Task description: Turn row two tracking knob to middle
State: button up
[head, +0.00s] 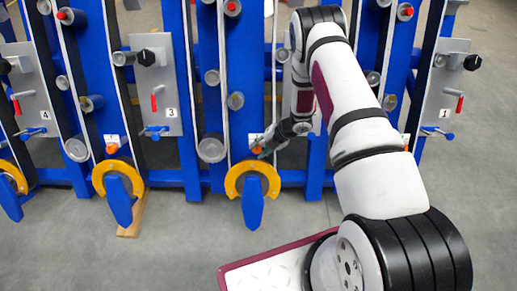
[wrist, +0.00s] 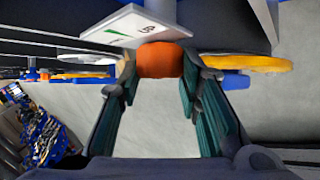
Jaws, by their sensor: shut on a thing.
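The row two tracking knob is orange and shows in the wrist view (wrist: 160,60) between my fingertips, beside a white label plate (wrist: 128,27) with a green mark. In the head view only a small part of the knob (head: 257,150) shows, just above a yellow arc-shaped guide (head: 233,181). My gripper (wrist: 159,68) is shut on the knob, with one dark finger on each side. In the head view my gripper (head: 272,146) reaches it from the right. The knob's exact turn position cannot be told.
Other rows have their own orange knobs, such as one (head: 111,149) near panel 3 (head: 158,90), with yellow guides below. Panel 1 (head: 440,100) stands right of my arm. Blue uprights flank the work spot.

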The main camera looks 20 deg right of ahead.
jog(key=shift+t+y, duration=0.3)
jog(key=o, duration=1.1)
jog(key=shift+o, duration=0.2)
jog(key=shift+d+r, duration=0.1)
jog(key=v, duration=1.1)
jog(key=shift+r, duration=0.3)
jog(key=shift+s+d, duration=0.15)
